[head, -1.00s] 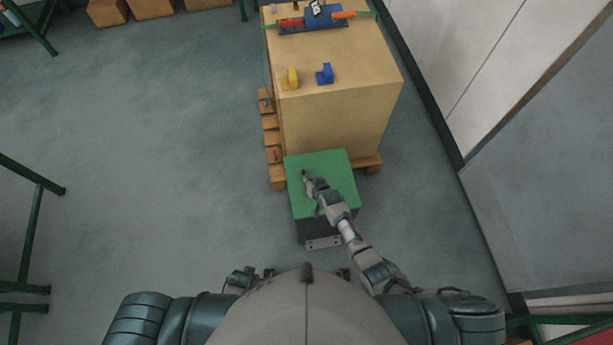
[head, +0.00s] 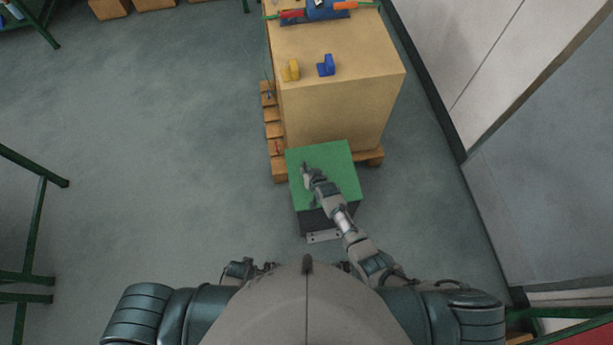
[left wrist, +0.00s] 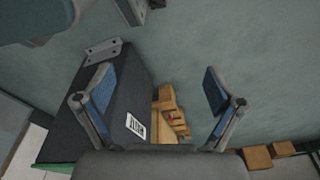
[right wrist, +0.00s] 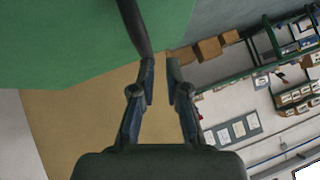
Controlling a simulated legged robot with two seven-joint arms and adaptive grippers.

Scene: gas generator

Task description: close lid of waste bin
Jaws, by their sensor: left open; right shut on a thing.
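The waste bin (head: 322,219) is a dark box with a green lid (head: 335,165) lying over its top. Whether the lid is fully down cannot be told. My right gripper (head: 306,168) is over the left part of the lid. In the right wrist view, the green lid (right wrist: 60,45) fills the upper left. A dark bar (right wrist: 133,25), seemingly the lid's handle, runs down to the nearly closed fingers (right wrist: 161,78) of my right gripper, which holds it. My left gripper (left wrist: 157,88) is open and empty beside the dark bin wall (left wrist: 108,122) with its white label.
A large tan crate (head: 335,110) on a wooden pallet (head: 272,130) stands right behind the bin, with yellow and blue items on top. A pale wall (head: 470,60) is at right. Grey floor (head: 170,150) is free to the left; green frames stand at far left.

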